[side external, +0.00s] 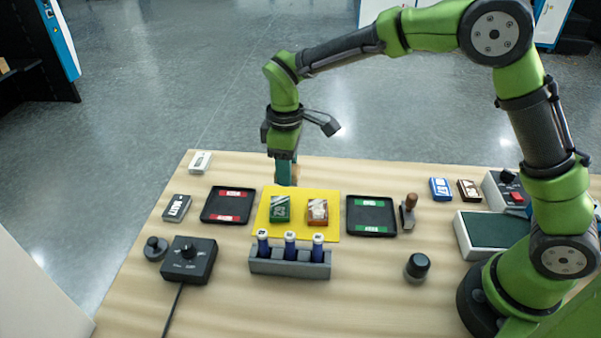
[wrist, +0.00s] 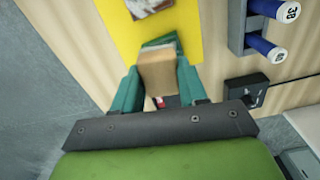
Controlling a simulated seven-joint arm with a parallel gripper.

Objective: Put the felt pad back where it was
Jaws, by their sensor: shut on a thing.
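My gripper (side external: 286,172) points down at the back edge of the yellow mat (side external: 328,232). In the wrist view its teal fingers (wrist: 160,84) are shut on a tan block (wrist: 158,72), which looks like the felt pad. In the side view only a sliver of tan (side external: 295,172) shows beside the fingers. The pad appears held above the table; I cannot tell the exact gap. A green box (side external: 280,208) and a brown box (side external: 317,211) sit on the mat, in front of my gripper in the side view.
A black tray with red labels (side external: 207,214) is left of the mat, and one with green labels (side external: 391,225) is right. A grey rack (side external: 290,266) with blue rolls stands in front. A wooden-handled stamp (side external: 408,210) is beside the right tray.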

